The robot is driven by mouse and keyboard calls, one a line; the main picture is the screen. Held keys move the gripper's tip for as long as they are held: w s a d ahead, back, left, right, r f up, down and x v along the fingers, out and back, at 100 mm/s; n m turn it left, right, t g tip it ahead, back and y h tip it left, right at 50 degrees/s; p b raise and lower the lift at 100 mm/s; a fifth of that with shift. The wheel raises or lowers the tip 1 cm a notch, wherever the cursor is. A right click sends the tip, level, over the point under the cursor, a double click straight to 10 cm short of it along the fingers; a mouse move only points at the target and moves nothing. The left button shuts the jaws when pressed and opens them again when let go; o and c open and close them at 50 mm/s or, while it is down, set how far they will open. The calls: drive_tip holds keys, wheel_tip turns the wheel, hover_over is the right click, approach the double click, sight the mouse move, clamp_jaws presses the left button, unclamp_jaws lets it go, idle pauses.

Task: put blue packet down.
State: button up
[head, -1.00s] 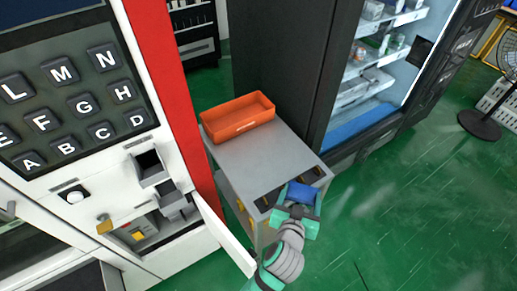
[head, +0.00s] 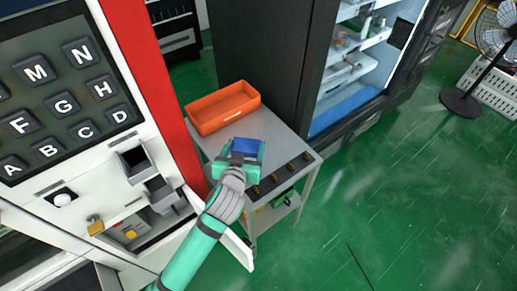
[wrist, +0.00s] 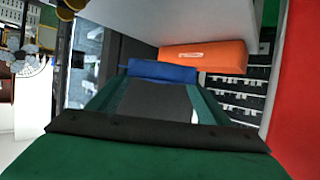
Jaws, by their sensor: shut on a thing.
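The blue packet (head: 246,147) is held at the end of my gripper (head: 241,157), over the left part of the grey cart top in the head view. In the wrist view the blue packet (wrist: 163,71) shows at the far end of my gripper (wrist: 160,85). My gripper is shut on it. The height of the packet above the cart cannot be told exactly. The orange bin (head: 222,106) sits at the back left of the cart, beyond the packet, and also shows in the wrist view (wrist: 203,55).
The grey cart (head: 285,135) has bare room to the right of the orange bin and dark slots along its front edge. A lettered keypad machine (head: 65,95) with an open flap stands left. A dark open fridge (head: 300,60) stands behind right. Green floor is clear at right.

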drive_tip(key=w+d+f, duration=0.1)
drive_tip(key=w+f, duration=0.1)
drive_tip(key=w+d+f, duration=0.3)
drive_tip(key=w+f, duration=0.1)
drive_tip(key=shift+d+f, duration=0.1)
drive_tip(key=shift+d, duration=0.15)
drive_tip(key=shift+w+d+f, duration=0.25)
drive_tip(key=shift+w+f, duration=0.05)
drive_tip(key=shift+f, duration=1.85)
drive_tip(key=shift+f, duration=0.1)
drive_tip(key=o, duration=1.1)
drive_tip(key=v, duration=1.2)
